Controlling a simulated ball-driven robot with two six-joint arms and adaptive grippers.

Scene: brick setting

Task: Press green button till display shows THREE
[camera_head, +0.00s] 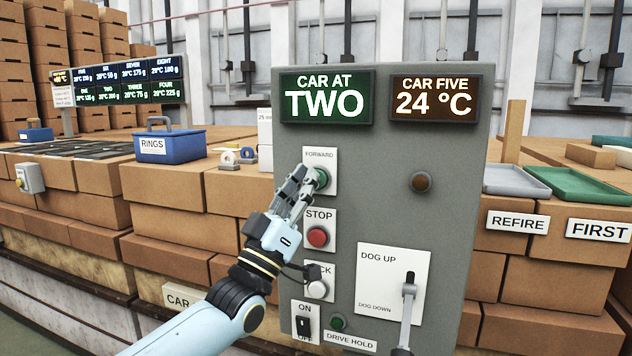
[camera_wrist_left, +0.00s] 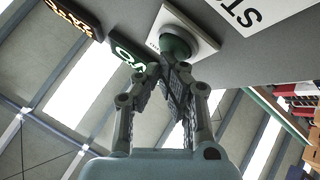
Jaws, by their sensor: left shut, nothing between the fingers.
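The grey control panel (camera_head: 455,150) stands in front of me. Its green display (camera_head: 325,97) reads "CAR AT TWO". The green button (camera_head: 322,178), on a white plate labelled FORWARD, is partly hidden by my left gripper. My left gripper (camera_head: 308,180) is shut and empty, its fingertips at the button. In the left wrist view the fingertips lie close against the green button (camera_wrist_left: 176,42); I cannot tell whether it is pressed in. My right gripper is not in view.
Below are a red STOP button (camera_head: 317,237), a white button (camera_head: 317,289), an ON/OFF switch (camera_head: 303,326) and a dog lever (camera_head: 409,290). The amber display (camera_head: 433,98) reads "CAR FIVE 24 °C".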

